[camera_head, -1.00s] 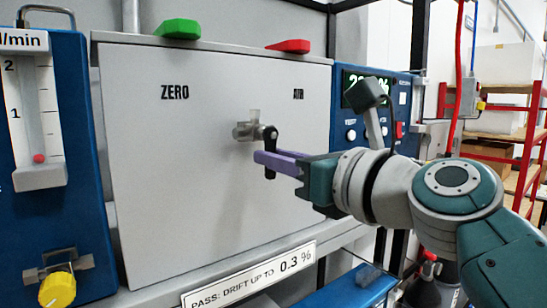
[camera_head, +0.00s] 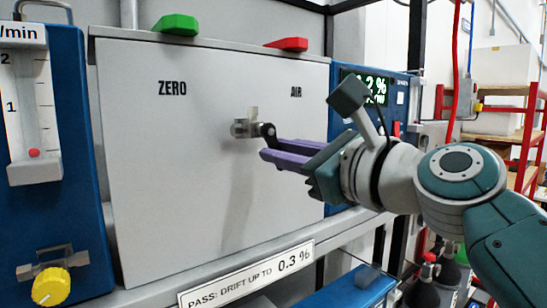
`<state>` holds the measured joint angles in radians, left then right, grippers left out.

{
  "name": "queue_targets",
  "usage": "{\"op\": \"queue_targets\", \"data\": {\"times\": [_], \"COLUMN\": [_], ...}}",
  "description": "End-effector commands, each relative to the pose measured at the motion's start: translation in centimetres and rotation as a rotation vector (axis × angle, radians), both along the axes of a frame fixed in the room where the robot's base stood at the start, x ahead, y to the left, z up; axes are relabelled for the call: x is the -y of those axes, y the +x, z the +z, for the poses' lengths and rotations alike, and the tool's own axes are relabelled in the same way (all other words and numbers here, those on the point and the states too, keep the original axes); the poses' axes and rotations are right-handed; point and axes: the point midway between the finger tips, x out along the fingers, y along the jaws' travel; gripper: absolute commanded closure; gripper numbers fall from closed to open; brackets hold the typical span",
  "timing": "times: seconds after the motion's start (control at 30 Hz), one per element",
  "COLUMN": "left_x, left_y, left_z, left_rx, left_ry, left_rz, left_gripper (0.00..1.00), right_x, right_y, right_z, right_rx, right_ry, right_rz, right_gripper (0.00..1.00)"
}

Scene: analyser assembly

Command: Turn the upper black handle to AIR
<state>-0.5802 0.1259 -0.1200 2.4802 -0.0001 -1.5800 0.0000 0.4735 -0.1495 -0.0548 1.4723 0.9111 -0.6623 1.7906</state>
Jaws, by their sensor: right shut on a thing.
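The black handle (camera_head: 268,131) sits on a metal valve fitting (camera_head: 243,128) on the light grey panel (camera_head: 170,190). It points right and slightly down, and its outer end is hidden between the purple fingers. My right gripper (camera_head: 283,150) comes in from the right and is shut on the handle. The ZERO label (camera_head: 172,88) is at the panel's upper left, and the AIR label (camera_head: 296,92) is at its upper right. My left gripper is not in view.
A green handle (camera_head: 176,25) and a red handle (camera_head: 288,44) are on the panel's top edge. A blue unit with a green display (camera_head: 376,86) stands behind my right wrist. A flowmeter (camera_head: 33,100) with a yellow knob (camera_head: 52,286) is at the left.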

Motion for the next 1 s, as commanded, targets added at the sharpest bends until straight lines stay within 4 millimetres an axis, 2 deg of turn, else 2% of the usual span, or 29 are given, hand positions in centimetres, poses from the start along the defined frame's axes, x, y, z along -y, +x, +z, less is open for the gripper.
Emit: {"op": "queue_targets", "data": {"times": [1.0], "left_x": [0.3], "left_y": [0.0], "left_z": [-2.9], "left_rx": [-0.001], "left_ry": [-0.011], "left_rz": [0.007], "left_gripper": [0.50], "right_x": [1.3], "right_y": [1.0], "right_z": [2.1], "right_rx": [0.552], "right_ry": [-0.756], "right_rz": [-0.001], "right_gripper": [1.00]}}
